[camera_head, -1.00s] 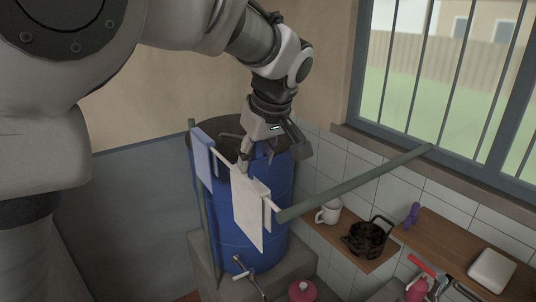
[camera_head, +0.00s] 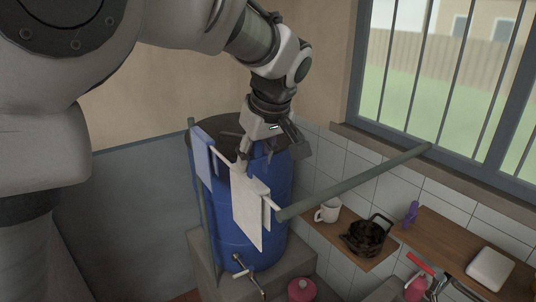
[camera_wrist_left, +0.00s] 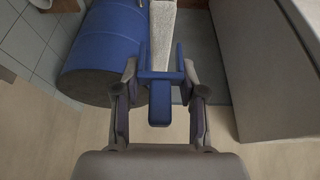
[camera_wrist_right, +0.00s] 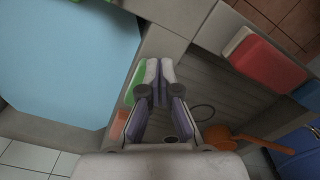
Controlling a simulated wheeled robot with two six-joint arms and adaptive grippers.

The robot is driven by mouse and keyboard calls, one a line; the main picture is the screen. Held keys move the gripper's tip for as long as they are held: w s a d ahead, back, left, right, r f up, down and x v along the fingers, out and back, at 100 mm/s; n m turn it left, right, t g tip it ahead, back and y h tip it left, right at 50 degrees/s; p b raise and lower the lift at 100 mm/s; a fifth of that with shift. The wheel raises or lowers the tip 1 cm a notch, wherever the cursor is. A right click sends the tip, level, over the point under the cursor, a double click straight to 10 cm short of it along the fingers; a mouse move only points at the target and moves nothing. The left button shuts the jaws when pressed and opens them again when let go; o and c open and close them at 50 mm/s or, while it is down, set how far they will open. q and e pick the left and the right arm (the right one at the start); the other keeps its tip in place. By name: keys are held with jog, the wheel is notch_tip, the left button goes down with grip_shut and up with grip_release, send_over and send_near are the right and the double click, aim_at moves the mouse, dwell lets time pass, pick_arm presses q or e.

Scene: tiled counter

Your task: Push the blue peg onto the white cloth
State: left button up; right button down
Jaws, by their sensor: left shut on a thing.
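The blue peg (camera_wrist_left: 160,101) is a fork shape with a square head and two prongs. My left gripper (camera_wrist_left: 164,92) is shut on its head. In the left wrist view the prongs lie on either side of the narrow white cloth (camera_wrist_left: 163,28); how deep they sit is unclear. The peg is hard to tell from the barrel there. My right gripper (camera_wrist_right: 159,78) is shut and empty, seen only in its wrist view.
A blue barrel (camera_head: 236,240) stands behind the cloths. A pale blue cloth (camera_head: 204,158) hangs at the left. A green rail (camera_head: 350,184) runs to the window.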

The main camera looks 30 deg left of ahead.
aim_at(255, 181)
pick_arm(q)
jog(key=shift+f+b, duration=0.3)
jog(key=shift+f, duration=0.3)
pick_arm(e)
jog(key=shift+f, duration=0.35)
